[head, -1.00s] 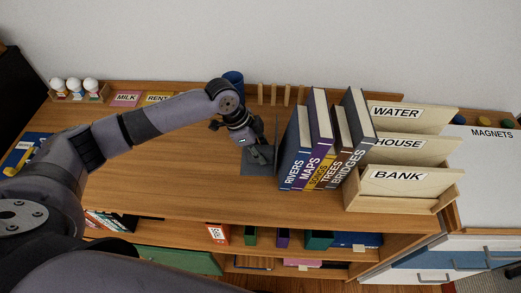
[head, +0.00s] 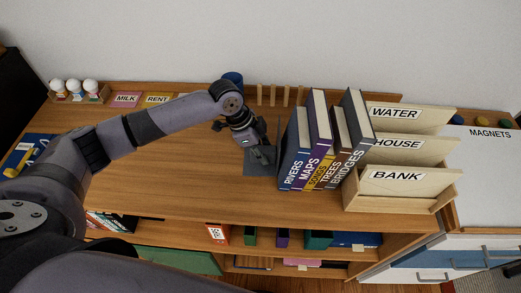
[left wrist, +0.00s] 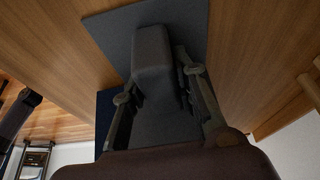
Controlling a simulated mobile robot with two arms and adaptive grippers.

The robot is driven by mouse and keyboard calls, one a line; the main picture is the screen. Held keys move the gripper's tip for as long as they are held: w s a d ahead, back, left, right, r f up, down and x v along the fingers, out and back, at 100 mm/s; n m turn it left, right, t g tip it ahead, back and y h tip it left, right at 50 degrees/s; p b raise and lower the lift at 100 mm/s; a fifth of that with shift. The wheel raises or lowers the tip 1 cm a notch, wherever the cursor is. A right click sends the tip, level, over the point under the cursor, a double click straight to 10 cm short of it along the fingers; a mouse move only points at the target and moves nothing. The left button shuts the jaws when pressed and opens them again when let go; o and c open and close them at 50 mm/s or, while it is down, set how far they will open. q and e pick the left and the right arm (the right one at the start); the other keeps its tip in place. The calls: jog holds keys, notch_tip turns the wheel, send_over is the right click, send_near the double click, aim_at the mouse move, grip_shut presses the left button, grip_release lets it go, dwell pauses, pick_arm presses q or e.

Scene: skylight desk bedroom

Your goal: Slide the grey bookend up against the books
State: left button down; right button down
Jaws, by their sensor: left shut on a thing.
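The grey bookend (head: 258,168) stands on the wooden desk top, just left of the books. Its flat base shows under my gripper, and it also shows in the left wrist view (left wrist: 110,30). Its thin upright plate is close beside the blue RIVERS book (head: 297,150); I cannot tell whether they touch. The purple MAPS book (head: 320,120), a yellow-labelled book, TREES and BRIDGES (head: 356,120) stand in a row to the right. My left gripper (head: 262,155) is shut on the bookend, low over its base. My right gripper is not in view.
A wooden letter sorter (head: 400,190) labelled WATER, HOUSE and BANK stands right of the books. A dark blue cup (head: 233,78) and small wooden pegs (head: 273,96) are behind the gripper.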

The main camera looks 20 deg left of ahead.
pick_arm(q)
jog(key=shift+w+d, duration=0.15)
jog(key=shift+d, duration=0.65)
jog(key=c, duration=1.2)
grip_release()
jog(key=shift+w+d, duration=0.1)
jog(key=shift+d, duration=0.1)
jog(key=shift+a, duration=0.15)
jog(key=shift+r, duration=0.1)
jog(key=v, duration=1.1)
jog(key=shift+a+r, duration=0.25)
jog(key=shift+r, duration=0.1)
